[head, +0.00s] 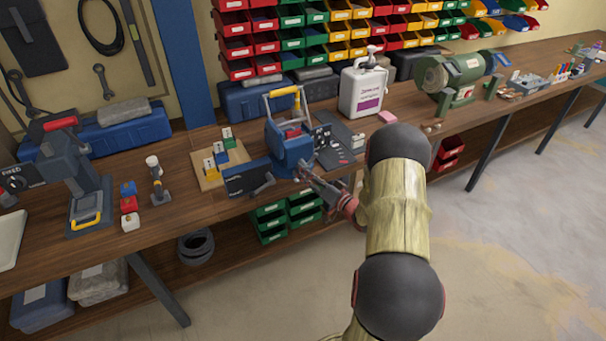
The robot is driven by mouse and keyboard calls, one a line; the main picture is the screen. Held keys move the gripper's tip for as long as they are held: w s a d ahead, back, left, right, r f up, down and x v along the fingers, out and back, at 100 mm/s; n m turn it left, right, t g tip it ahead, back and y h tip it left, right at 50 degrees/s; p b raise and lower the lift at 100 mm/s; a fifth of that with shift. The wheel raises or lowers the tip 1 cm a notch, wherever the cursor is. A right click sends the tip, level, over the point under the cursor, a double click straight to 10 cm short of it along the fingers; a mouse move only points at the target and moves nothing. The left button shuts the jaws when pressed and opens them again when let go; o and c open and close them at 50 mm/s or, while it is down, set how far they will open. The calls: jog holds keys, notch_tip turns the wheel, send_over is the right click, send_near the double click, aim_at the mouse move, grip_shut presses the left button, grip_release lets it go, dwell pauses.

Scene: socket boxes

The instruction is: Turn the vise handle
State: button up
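A blue vise-like device (290,148) stands at the front edge of the workbench, mid-picture, with a yellow-gripped bar (283,91) over its top. A dark panel (240,180) is at its left front, with a small dark crank-like handle (265,184) on it. I cannot tell for certain which part is the vise handle. My gripper (308,176) is just right of and below the blue device, close to its lower front. Its fingers are small and dark against the bench, so their opening and any contact are unclear. My arm comes in from the lower right.
A wooden board with coloured blocks (219,160) lies left of the device. A white jug (363,90) and a green grinder (455,82) stand to the right. A press with a red handle (61,123) stands far left. Green bins (287,219) sit below the bench. The right-hand floor is clear.

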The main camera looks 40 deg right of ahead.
jog(key=shift+w, duration=0.85)
jog(key=shift+c, duration=1.4)
grip_shut()
